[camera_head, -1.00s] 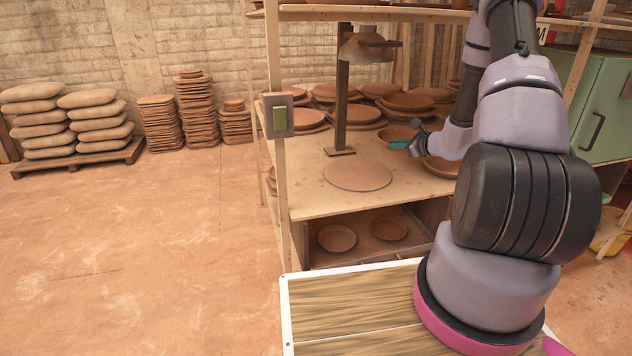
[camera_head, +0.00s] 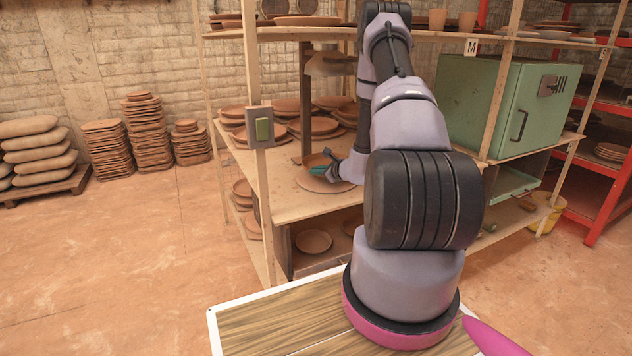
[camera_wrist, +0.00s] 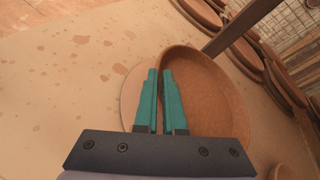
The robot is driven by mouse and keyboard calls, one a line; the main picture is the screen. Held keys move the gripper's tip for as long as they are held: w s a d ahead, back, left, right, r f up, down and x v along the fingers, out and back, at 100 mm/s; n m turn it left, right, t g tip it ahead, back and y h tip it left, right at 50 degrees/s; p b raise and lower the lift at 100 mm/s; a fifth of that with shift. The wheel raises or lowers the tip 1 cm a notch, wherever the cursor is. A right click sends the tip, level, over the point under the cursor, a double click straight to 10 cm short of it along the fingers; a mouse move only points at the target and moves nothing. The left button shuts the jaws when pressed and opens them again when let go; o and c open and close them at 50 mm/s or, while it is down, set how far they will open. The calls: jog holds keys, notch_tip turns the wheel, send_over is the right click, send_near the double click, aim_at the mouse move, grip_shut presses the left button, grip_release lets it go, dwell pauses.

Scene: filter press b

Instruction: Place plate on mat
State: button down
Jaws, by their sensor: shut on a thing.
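The brown clay plate (camera_wrist: 218,105) has a raised rim, and my gripper (camera_wrist: 163,72) is shut on its near rim in the wrist view. In the head view the plate (camera_head: 318,160) is over the far part of the round, flat, light brown mat (camera_head: 309,183) on the wooden table. The mat (camera_wrist: 130,100) shows left of the plate in the wrist view, and the rest of it is hidden under the plate. My gripper (camera_head: 320,171) is small in the head view. I cannot tell whether the plate touches the mat.
A dark upright post (camera_head: 305,105) with a lamp-like head stands just behind the mat. Several clay plates (camera_head: 312,126) lie behind on the table (camera_head: 285,212). A wooden shelf post with a switch box (camera_head: 260,127) stands in front at left. A green cabinet (camera_head: 490,100) is at right.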

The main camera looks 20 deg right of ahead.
aim_at(317, 188)
jog(key=shift+d+f, duration=0.1)
jog(key=shift+f, duration=1.8)
jog(key=c, duration=1)
grip_release()
jog(key=shift+f, duration=0.1)
jog(key=v, duration=1.2)
